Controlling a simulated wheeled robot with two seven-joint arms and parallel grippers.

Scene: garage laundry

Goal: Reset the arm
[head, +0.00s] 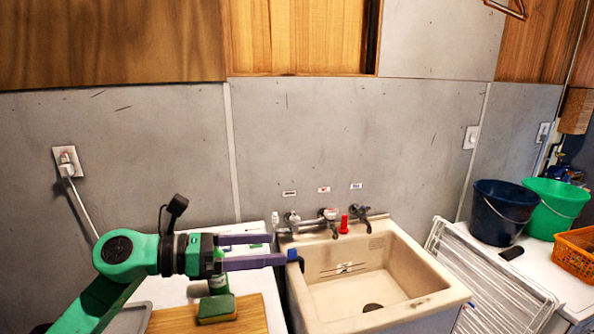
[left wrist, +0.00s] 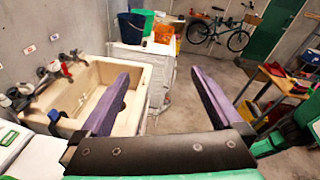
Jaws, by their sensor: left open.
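My left arm comes in from the left in the head view, and its gripper (head: 284,249) is open and empty. Its two purple fingers point right, above the counter and close to the left edge of the beige sink (head: 428,271). In the left wrist view the open fingers (left wrist: 170,102) spread apart with nothing between them, and the sink (left wrist: 137,97) shows beyond the left finger. My right gripper is not in view.
A green sponge (head: 216,308) lies on a wooden board (head: 258,318) below the gripper. Taps (head: 322,222) stand behind the sink. A folded white rack (head: 480,278), a dark blue bucket (head: 499,212), a green bucket (head: 556,206) and an orange basket (head: 575,251) are at right.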

